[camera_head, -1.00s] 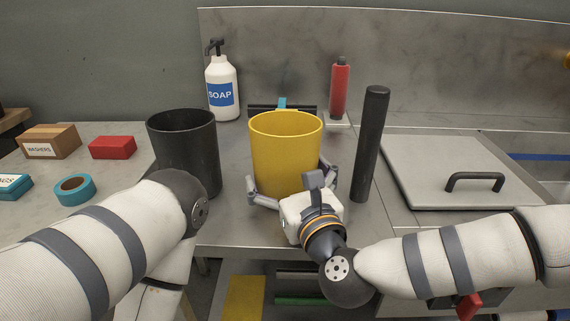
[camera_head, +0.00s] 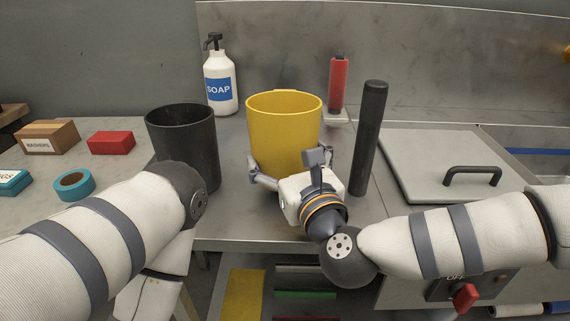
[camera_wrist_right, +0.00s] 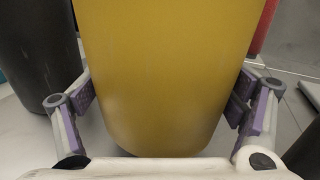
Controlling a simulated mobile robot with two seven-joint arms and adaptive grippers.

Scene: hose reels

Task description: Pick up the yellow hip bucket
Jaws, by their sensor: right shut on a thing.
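The yellow hip bucket (camera_head: 284,135) is a tall, open-topped yellow container standing upright in the middle of the head view, over the steel counter. My right gripper (camera_head: 291,162) is shut on the bucket's lower part, with one finger on each side. In the right wrist view the bucket (camera_wrist_right: 165,75) fills the space between the purple-padded fingers of the right gripper (camera_wrist_right: 165,105). Its rounded lower edge shows just above the gripper's palm. My left arm shows at the left of the head view, but its gripper is not visible.
A black bucket (camera_head: 183,140) stands close on the left, and a dark upright cylinder (camera_head: 369,140) close on the right. Behind are a soap bottle (camera_head: 219,85) and a red bottle (camera_head: 338,85). A grey lid (camera_head: 440,150) with a black handle lies at right.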

